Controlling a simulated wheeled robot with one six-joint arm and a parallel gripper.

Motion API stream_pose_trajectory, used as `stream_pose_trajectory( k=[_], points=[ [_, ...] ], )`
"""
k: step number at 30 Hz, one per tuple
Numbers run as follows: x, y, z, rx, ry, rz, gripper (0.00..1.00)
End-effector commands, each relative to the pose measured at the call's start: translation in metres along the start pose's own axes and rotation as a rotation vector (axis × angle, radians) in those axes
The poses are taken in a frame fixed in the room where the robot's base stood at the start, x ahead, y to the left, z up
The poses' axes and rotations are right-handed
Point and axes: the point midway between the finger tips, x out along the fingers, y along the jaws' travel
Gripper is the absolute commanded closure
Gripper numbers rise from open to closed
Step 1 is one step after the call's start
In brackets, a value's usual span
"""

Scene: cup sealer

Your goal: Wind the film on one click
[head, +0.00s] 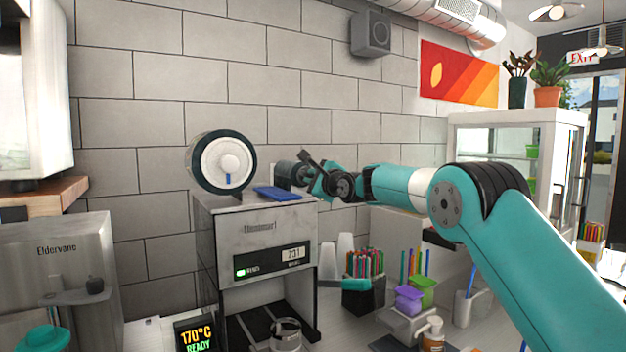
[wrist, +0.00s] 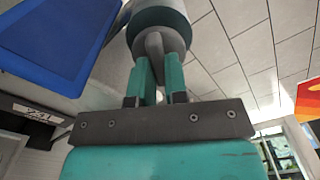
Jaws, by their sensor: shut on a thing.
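The cup sealer (head: 265,240) is a grey box with a lit green lamp and a small number display. A large film roll (head: 209,160) with a dark rim and pale hub stands over its top left. A smaller dark and grey reel (head: 283,172) is at its top right, partly hidden by my gripper. My gripper (head: 308,178) is at that reel. In the wrist view my teal fingers (wrist: 159,82) are shut on the grey knob (wrist: 154,45) of the round reel, which also shows there (wrist: 160,14). I cannot tell the film's path.
A pen-filled black box (head: 363,297), purple and green tubs (head: 408,300) and a pump bottle (head: 432,335) stand right of the sealer.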

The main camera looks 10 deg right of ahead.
Motion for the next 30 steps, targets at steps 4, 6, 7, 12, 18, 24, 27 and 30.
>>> stream_pose_trajectory(
  k=[4, 6, 7, 12, 18, 24, 27, 30],
  points=[
    [0.000, 0.001, -0.002, 0.000, 0.003, 0.002, 1.00],
    [0.000, 0.001, -0.002, 0.000, 0.003, 0.002, 1.00],
    [0.000, 0.001, -0.002, 0.000, 0.003, 0.002, 0.84],
    [0.000, 0.001, -0.001, -0.001, 0.002, 0.001, 0.61],
    [0.000, 0.001, 0.000, -0.001, 0.001, 0.001, 0.61],
    [-0.012, 0.002, -0.002, -0.001, 0.000, -0.001, 0.61],
    [-0.028, 0.004, -0.002, 0.000, 0.000, 0.000, 0.61],
    [-0.050, 0.005, -0.004, -0.001, 0.002, -0.002, 0.61]
  ],
)
